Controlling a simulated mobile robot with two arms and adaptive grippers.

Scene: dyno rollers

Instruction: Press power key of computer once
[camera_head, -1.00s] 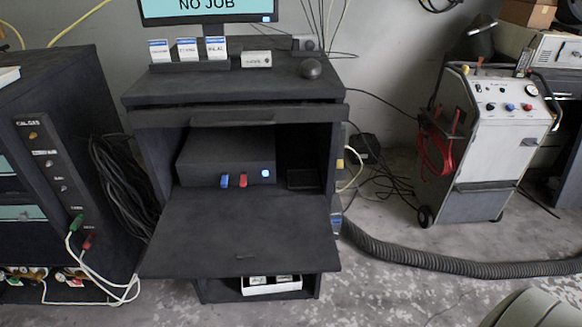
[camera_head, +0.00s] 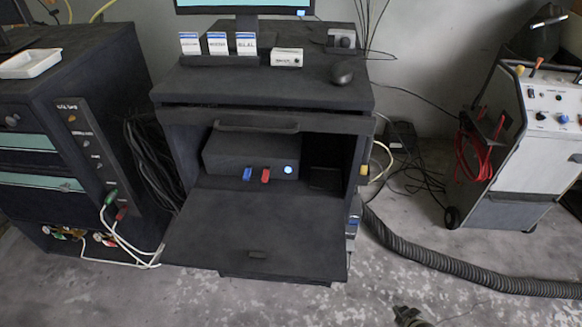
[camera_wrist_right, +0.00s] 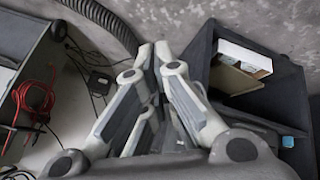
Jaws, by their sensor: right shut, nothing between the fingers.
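The computer (camera_head: 225,157) is a dark box inside the open compartment of a black cabinet (camera_head: 270,95). A round lit key (camera_head: 288,169), white-blue, is on its front at the right, beside a blue plug (camera_head: 247,174) and a red plug (camera_head: 265,175). The tip of my right gripper (camera_head: 408,316) just shows at the bottom edge, well below and to the right of the computer. In the right wrist view my right gripper (camera_wrist_right: 156,52) has its fingers together and empty. The computer's front is not visible there. My left gripper is not in view.
The cabinet's flap (camera_head: 255,230) hangs open in front of the compartment. A monitor (camera_head: 245,5), cards and a mouse (camera_head: 341,73) are on top. A thick grey hose (camera_head: 430,262) crosses the floor at right, near a white wheeled machine (camera_head: 525,170).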

